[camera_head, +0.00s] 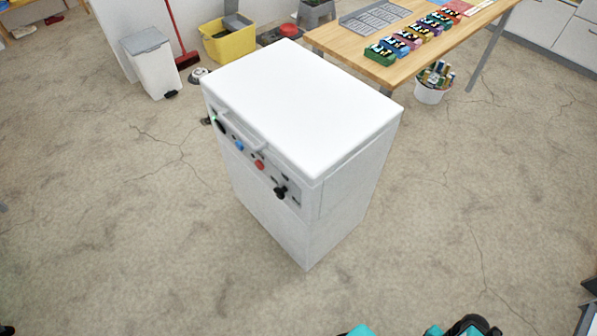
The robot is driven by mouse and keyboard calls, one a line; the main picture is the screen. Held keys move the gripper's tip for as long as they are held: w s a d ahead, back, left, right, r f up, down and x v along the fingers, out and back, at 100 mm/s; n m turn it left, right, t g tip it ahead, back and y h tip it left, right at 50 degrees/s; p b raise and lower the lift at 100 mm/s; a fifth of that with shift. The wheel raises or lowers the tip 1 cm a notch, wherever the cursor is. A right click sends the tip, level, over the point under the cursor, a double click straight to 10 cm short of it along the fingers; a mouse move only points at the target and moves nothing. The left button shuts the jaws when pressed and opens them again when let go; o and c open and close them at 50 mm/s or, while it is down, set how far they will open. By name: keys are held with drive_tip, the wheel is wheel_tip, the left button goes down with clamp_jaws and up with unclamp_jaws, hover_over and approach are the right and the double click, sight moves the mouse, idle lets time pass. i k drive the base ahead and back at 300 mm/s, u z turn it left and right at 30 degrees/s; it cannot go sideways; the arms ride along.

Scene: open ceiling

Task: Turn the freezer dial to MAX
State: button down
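The white chest freezer (300,105) stands upright on the floor in the middle of the view, its lid closed. Its control panel is on the left-facing side, under a bar handle (243,130). A black knob (280,192) sticks out near the panel's right end, with small dark markings around it that are too small to read. A red knob or button (259,164) and a blue one (239,145) sit farther left. A dark round part (220,123) with a green light is at the far left end. The knob's pointer direction cannot be told. My gripper is not in view.
Teal and black parts, perhaps my arm, show at the bottom edge. A wooden table (345,42) with several colourful items stands behind right, near a white bucket (432,92). A white bin (152,65) and yellow bucket (228,42) stand behind left. Floor in front is clear.

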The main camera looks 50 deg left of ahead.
sight(279, 192)
drive_tip(key=z, duration=0.05)
drive_tip(key=k, duration=0.8)
drive_tip(key=u, duration=4.55)
drive_tip(key=i, duration=0.1)
drive_tip(key=z, duration=3)
drive_tip(key=i, duration=0.95)
drive_tip(key=u, duration=0.15)
drive_tip(key=k, duration=0.4)
